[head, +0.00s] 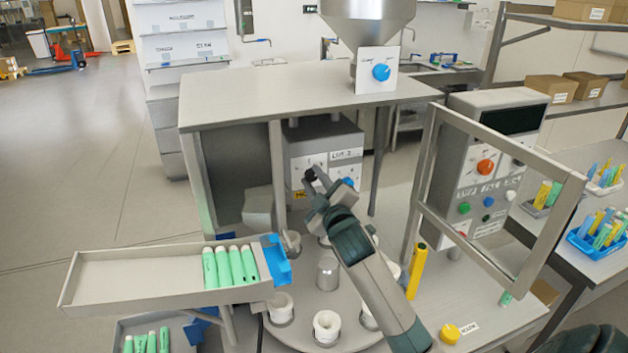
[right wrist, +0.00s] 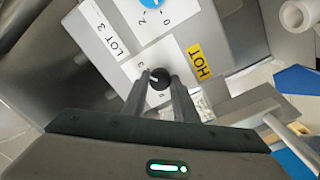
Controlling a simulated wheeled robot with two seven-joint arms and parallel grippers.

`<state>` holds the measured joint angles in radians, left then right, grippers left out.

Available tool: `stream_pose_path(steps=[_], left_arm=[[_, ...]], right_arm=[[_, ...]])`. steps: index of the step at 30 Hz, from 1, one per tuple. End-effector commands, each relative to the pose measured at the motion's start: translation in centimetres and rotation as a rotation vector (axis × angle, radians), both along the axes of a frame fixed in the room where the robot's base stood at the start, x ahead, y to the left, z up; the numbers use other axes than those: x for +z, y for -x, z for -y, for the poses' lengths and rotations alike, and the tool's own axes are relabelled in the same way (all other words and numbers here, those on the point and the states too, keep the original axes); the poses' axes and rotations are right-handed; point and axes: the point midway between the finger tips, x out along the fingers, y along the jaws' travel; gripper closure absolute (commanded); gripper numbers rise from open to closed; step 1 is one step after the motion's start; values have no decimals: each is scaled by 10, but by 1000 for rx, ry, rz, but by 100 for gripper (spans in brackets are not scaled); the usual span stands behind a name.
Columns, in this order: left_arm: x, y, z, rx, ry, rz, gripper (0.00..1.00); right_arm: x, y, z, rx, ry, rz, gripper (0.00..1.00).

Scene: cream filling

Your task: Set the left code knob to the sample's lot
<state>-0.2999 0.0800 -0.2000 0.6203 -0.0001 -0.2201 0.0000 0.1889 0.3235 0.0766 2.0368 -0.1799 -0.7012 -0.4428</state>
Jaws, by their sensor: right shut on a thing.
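The grey heat-sealing box (head: 296,140) stands under the table shelf. On its front are a left black code knob (right wrist: 159,80) on a white dial plate and a blue knob (head: 346,184), also seen in the right wrist view (right wrist: 151,3). The black knob's white pointer mark shows, but the digit it points at is hard to read. A card (right wrist: 110,30) on the box reads LOT 3. My right gripper (head: 312,175) is at the black knob, its fingers (right wrist: 160,84) shut around it. My left gripper is out of view.
A yellow HOT label (right wrist: 201,60) is beside the dial. A turntable (head: 305,340) with white cups and a metal cup lies below my arm. A tray (head: 120,285) of green tubes is at left. A framed guard (head: 490,150) and control panel (head: 490,190) stand at right.

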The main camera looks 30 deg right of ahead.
Motion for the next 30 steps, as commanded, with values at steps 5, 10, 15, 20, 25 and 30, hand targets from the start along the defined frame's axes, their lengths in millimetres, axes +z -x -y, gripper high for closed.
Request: stream_pose_path(steps=[5, 10, 15, 20, 25, 30], left_arm=[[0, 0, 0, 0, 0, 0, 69], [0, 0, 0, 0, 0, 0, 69], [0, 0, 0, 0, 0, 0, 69], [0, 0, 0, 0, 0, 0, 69], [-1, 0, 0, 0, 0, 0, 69], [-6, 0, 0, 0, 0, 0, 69]], right_arm=[[-2, 0, 0, 0, -9, -2, 96], [-2, 0, 0, 1, -9, -1, 96], [-2, 0, 0, 0, -7, -1, 55], [-1, 0, 0, 0, -6, 0, 55], [-1, 1, 0, 0, -5, 0, 55], [-3, 10, -3, 1, -5, 1, 55]])
